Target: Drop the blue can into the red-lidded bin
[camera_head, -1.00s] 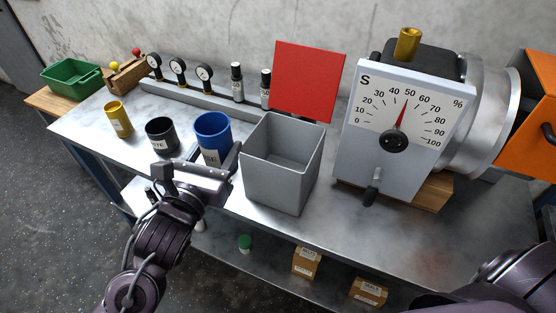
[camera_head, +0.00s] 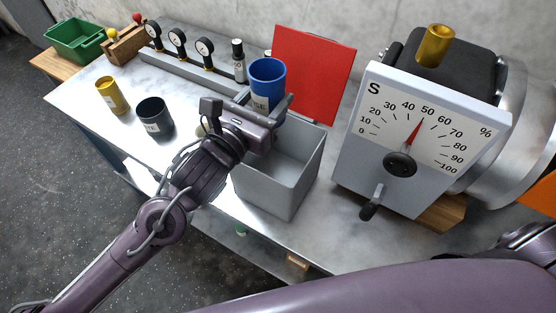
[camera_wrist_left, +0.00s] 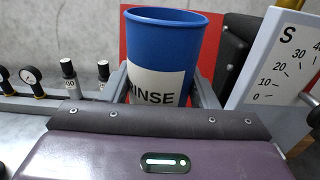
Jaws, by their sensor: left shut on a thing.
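The blue can (camera_head: 267,82), with a white label, is upright in my left gripper (camera_head: 268,112). In the left wrist view the can (camera_wrist_left: 160,50) stands between the two fingers of the gripper (camera_wrist_left: 162,92), and its label reads RINSE. The gripper is shut on it. The can is raised at the back left part of the grey bin (camera_head: 283,178), seemingly at or above its rim. The bin's red lid (camera_head: 318,75) stands open behind it, and the bin's inside looks empty where it shows. My right gripper is out of view; only part of an arm shows at the lower right.
A black can (camera_head: 155,118) and a yellow can (camera_head: 112,95) stand on the bench at left. Gauges (camera_head: 177,66) and a bottle (camera_head: 238,60) stand behind. A large dial machine (camera_head: 415,135) is close to the bin's right. A green crate (camera_head: 75,40) is far left.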

